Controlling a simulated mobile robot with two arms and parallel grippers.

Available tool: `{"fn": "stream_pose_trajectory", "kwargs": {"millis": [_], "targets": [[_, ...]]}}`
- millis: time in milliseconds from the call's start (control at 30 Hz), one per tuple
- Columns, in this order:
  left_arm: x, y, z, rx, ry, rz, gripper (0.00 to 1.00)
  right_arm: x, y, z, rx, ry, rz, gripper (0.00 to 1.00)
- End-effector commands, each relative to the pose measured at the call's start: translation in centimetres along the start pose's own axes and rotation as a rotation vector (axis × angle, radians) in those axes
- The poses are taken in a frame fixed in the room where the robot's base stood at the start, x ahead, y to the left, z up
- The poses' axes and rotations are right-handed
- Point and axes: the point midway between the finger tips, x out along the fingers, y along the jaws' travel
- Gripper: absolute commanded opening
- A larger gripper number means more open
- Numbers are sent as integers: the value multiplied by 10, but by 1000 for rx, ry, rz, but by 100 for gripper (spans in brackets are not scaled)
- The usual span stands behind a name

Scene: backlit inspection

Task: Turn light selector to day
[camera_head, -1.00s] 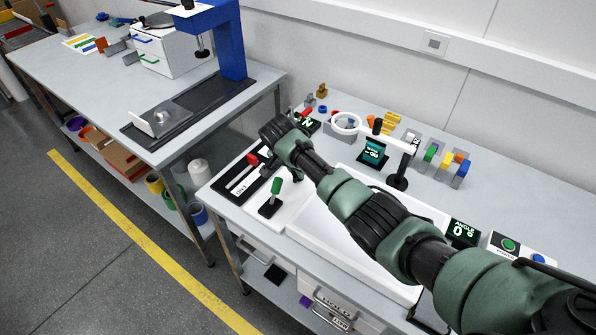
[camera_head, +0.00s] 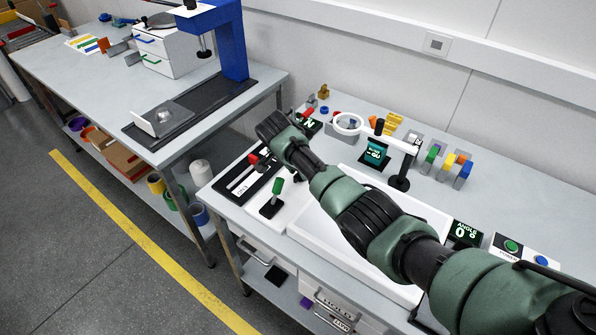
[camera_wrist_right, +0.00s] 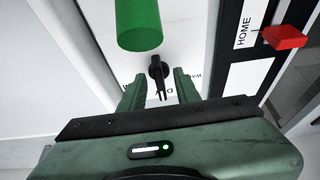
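The light selector is a black knob with a narrow pointer (camera_wrist_right: 158,72) on a white panel in the right wrist view. Its pointer runs toward my gripper and covers the middle of a label showing the letters D and Y. A second label, partly hidden, starts with WA to the right. My right gripper (camera_wrist_right: 160,86) is open, with one finger on each side of the pointer and visible gaps to both. In the head view my right wrist hangs over the left end of the bench and hides the fingers. My left gripper is not in view.
A green handle (camera_wrist_right: 138,25) stands close beyond the knob; it also shows in the head view (camera_head: 278,186). A slider with a red grip (camera_wrist_right: 285,37) lies beside the panel.

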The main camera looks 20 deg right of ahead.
Motion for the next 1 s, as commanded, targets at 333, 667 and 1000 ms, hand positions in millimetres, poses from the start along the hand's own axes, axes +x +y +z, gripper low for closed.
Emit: {"fn": "stream_pose_trajectory", "kwargs": {"millis": [333,667,1000], "targets": [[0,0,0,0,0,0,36,-6,0,1,-1,-2,0,32],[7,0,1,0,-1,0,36,-59,-1,1,0,0,-3,32],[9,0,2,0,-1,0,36,-78,0,0,0,-1,0,32]]}}
